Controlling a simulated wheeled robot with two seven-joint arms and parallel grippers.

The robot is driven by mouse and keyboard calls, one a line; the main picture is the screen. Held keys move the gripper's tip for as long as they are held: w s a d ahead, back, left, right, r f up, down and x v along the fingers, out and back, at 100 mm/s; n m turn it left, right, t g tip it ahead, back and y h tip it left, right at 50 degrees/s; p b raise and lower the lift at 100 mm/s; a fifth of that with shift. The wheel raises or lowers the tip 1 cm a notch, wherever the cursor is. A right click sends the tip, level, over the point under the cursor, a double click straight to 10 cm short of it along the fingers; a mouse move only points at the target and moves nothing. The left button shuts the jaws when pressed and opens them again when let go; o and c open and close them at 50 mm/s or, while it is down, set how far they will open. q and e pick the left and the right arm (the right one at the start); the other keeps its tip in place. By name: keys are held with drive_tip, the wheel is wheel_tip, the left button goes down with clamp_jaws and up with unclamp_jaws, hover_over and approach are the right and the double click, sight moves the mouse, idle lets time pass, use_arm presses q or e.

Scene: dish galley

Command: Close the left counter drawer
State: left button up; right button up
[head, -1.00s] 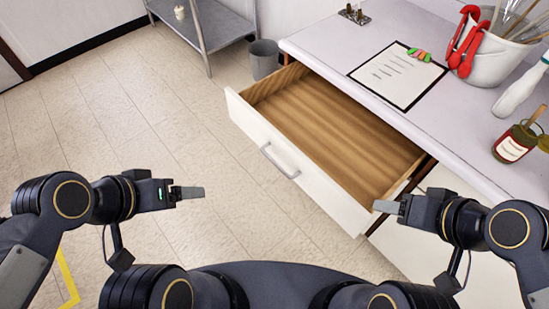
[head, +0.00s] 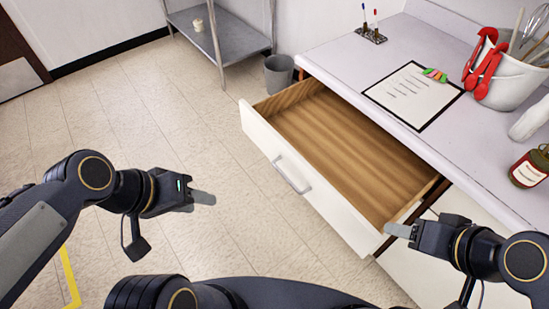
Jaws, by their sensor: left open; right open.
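The left counter drawer (head: 312,186) is pulled well out from under the counter. It has a white front, a grey bar handle (head: 291,174) and an empty wooden inside. My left gripper (head: 203,198) is over the floor to the left of the drawer front, clear of the handle and holding nothing. My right gripper (head: 398,230) is at the near right corner of the drawer front. I cannot tell whether it touches the drawer. Its fingers overlap in this view, and nothing shows in them.
The counter top (head: 430,50) holds a clipboard (head: 413,95), a pen holder (head: 371,35), a white utensil bucket (head: 508,85) and a sauce jar (head: 528,170). A grey bin (head: 279,73) and a metal shelf (head: 225,40) stand behind the drawer. Floor to the left is free.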

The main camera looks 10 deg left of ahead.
use_arm(q)
drive_tip(key=w+d+f+n+h+b, duration=0.1)
drive_tip(key=w, duration=0.1)
drive_tip(key=w+d+f+n+g+h, duration=0.1)
drive_tip(key=w+f+n+h, duration=0.1)
drive_tip(key=w+f+n+g+h+b, duration=0.1)
drive_tip(key=w+f+n, duration=0.1)
drive_tip(key=shift+w+d+h+b, duration=0.3)
drive_tip(key=shift+w+d, duration=0.1)
drive_tip(key=c, duration=0.7)
drive_tip(key=w+f+n+h, duration=0.1)
drive_tip(key=w+f+n+h+b, duration=0.1)
drive_tip(key=w, duration=0.1)
drive_tip(key=w+f+n, duration=0.1)
drive_tip(key=w+n, duration=0.1)
drive_tip(key=shift+w+f+t+h, duration=0.2)
drive_tip(key=shift+f+t+h, duration=0.1)
drive_tip(key=shift+f+h, duration=0.1)
clamp_jaws()
drive_tip(key=n+t+b, duration=0.4)
drive_tip(key=n+t, duration=0.6)
drive_tip(key=n, duration=0.5)
approach(266, 142)
drive_tip(key=p+x, duration=0.1)
drive_tip(key=x, duration=0.5)
drive_tip(key=shift+w+d+f+p, duration=0.2)
drive_tip(key=shift+w+p, duration=0.2)
drive_tip(key=shift+d, duration=0.1)
